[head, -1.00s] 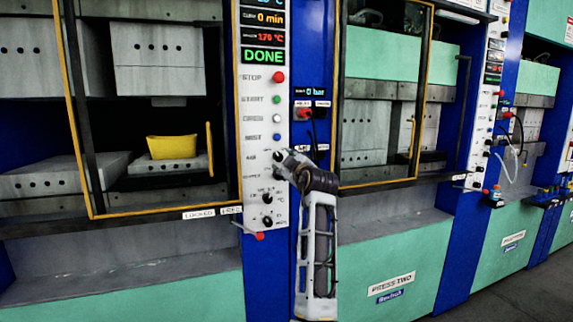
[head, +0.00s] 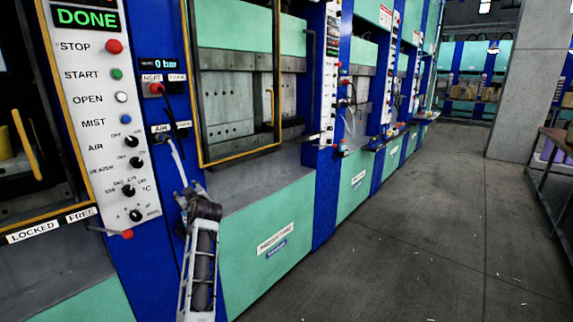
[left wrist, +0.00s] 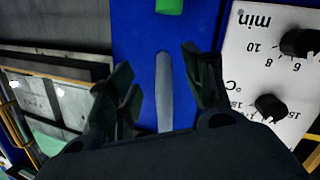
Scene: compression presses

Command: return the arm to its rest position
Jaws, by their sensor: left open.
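My left gripper (head: 183,193) is in front of the blue post (head: 165,105), below the AIR label and right of the white control panel (head: 100,100). It is small and partly blurred in the head view. In the left wrist view my left gripper (left wrist: 155,75) has its fingers spread apart. A pale grey strip (left wrist: 164,88), seemingly the hose, shows between them against the blue post; I cannot tell whether it touches them. In the head view a pale hose (head: 178,162) runs from below the AIR label down towards the gripper. My right gripper is out of view.
The panel's knobs (head: 129,190) and red lower button (head: 127,235) are just left of my arm. A framed press door (head: 238,80) and green cabinet (head: 262,245) stand to its right.

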